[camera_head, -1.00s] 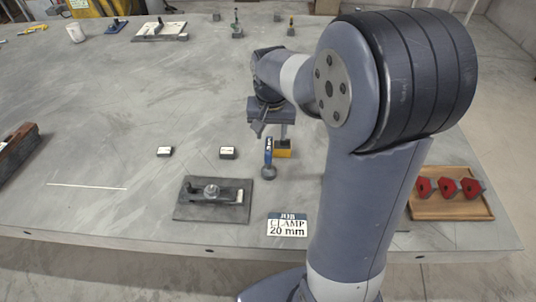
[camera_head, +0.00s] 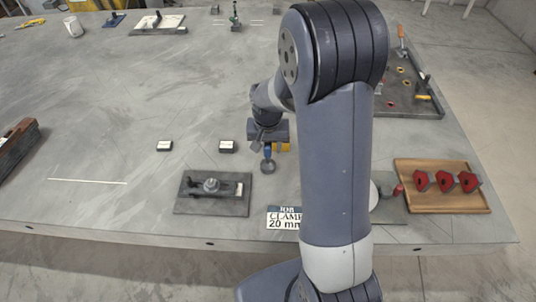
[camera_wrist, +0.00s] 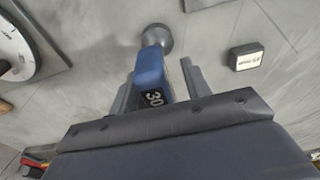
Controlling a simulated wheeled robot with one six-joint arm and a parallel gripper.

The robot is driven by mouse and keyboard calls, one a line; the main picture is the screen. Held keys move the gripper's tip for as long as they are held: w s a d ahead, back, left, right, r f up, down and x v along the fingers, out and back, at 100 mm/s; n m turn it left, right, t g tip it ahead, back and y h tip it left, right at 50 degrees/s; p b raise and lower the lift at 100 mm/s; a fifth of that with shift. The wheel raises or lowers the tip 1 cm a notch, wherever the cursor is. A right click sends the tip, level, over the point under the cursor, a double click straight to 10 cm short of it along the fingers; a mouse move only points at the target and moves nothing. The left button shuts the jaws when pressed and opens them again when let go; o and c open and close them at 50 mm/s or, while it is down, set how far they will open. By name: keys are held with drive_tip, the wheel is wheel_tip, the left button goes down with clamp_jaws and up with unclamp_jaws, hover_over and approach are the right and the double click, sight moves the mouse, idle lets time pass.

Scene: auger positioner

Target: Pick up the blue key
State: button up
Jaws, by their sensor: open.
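The blue key (camera_wrist: 149,66) has a dark label reading 30 and a round grey end. In the wrist view it lies between the two fingers of my gripper (camera_wrist: 158,82), which is open with a finger on each side. I cannot tell whether either finger touches it. In the head view my gripper (camera_head: 268,140) is right over the key (camera_head: 268,155), hiding its upper part; the round end (camera_head: 268,166) shows below.
A yellow block (camera_head: 283,148) is partly hidden beside the gripper. A dark clamp plate (camera_head: 190,205) and a 20 mm sign (camera_head: 283,222) lie nearer. A wooden tray (camera_head: 430,200) holds red pieces at right.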

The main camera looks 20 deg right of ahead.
drive_tip(key=shift+f, duration=0.1)
drive_tip(key=shift+c, duration=0.2)
clamp_jaws()
idle(0.4)
